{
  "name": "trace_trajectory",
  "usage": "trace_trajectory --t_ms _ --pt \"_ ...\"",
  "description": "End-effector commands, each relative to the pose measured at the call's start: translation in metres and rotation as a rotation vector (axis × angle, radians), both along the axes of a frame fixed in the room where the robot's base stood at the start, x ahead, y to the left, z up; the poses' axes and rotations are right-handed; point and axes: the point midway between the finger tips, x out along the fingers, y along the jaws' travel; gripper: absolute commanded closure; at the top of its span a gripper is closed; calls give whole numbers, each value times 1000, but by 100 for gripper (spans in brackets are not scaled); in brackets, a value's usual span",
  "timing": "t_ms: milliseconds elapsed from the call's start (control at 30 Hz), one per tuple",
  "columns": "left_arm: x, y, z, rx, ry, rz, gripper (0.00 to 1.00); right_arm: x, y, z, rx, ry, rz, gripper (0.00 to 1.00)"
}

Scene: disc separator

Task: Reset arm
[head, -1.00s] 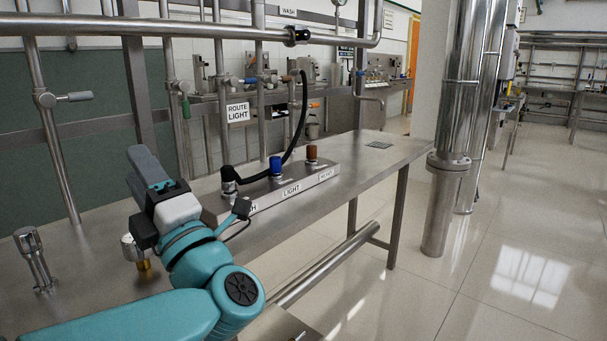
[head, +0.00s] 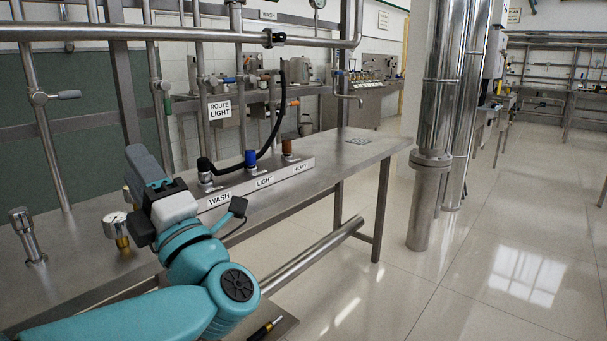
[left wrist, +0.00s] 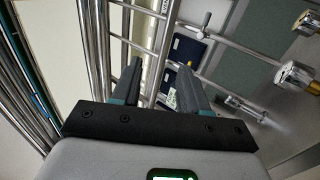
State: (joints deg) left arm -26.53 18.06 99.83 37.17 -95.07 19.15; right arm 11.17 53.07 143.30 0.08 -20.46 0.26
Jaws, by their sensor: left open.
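My left gripper (head: 148,168) is raised over the near left part of the steel bench, its fingers pointing up and away. In the left wrist view its two fingers (left wrist: 157,85) stand apart with nothing between them. My left arm comes in from the lower left. My right gripper does not show.
The steel bench (head: 345,150) carries a manifold block (head: 233,195) labelled WASH, LIGHT and HEAVY. A black hose (head: 262,152) runs to its WASH end. A gauge (head: 116,228) and a metal fitting (head: 27,236) stand at left. Pipes rise behind.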

Motion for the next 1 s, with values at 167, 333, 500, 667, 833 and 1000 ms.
trace_trajectory --t_ms 167,333,500,667,833,1000 --pt "24 -8 -28 67 100 -38 56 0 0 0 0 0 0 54" --pt "54 -19 -73 157 248 -99 56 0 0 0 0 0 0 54" --pt "82 -31 -132 252 428 -174 56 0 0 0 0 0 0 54" --pt "102 -43 -218 356 663 -278 56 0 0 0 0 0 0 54" --pt "97 -56 -356 477 1022 -462 56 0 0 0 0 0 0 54" --pt "44 -66 -490 554 1379 -692 56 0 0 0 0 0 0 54"
